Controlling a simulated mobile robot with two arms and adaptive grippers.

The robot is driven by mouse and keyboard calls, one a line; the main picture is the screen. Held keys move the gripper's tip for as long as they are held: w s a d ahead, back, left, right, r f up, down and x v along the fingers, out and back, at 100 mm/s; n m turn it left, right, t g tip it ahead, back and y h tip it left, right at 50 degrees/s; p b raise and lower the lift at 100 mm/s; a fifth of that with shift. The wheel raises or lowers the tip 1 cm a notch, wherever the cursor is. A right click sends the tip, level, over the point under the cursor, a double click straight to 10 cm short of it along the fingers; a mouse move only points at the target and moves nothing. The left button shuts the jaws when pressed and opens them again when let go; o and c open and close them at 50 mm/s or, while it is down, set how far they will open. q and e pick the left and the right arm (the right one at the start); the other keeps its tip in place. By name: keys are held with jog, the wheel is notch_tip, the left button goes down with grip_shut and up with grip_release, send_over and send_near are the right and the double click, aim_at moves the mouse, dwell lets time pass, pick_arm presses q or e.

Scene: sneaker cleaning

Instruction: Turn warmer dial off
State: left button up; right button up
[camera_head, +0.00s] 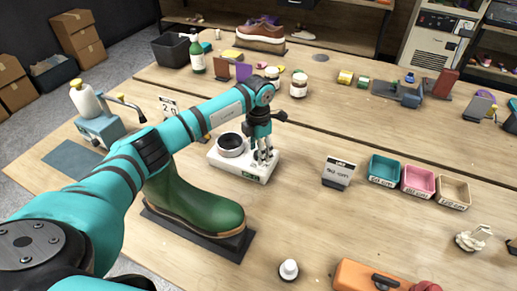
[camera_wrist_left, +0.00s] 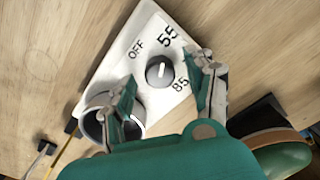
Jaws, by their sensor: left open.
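The warmer (camera_head: 226,163) is a white box on the table with a dark-rimmed round cup (camera_head: 232,145) on its left part. In the left wrist view the warmer (camera_wrist_left: 120,60) shows a dark grey dial (camera_wrist_left: 160,71) with a pale pointer mark. OFF, 55 and 85 are printed around it. The exact setting is hard to read. My left gripper (camera_head: 263,155) points down over the right part of the warmer. In the left wrist view my left gripper (camera_wrist_left: 164,72) is open, one finger on each side of the dial. Contact with the dial cannot be told.
A green boot (camera_head: 190,203) on a dark mat stands in front of the warmer, under my left arm. A white knob-like object (camera_head: 288,270) is near the front. Table between them is clear.

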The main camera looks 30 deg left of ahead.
pick_arm(q)
jog(key=shift+f, duration=0.35)
grip_shut()
jog(key=shift+n, duration=0.4)
jog(key=n, duration=0.4)
jog(key=shift+n+b, duration=0.3)
jog(key=shift+n, duration=0.1)
jog(key=n, duration=0.3)
jog(key=shift+r, duration=0.1)
jog(key=shift+n, duration=1.7)
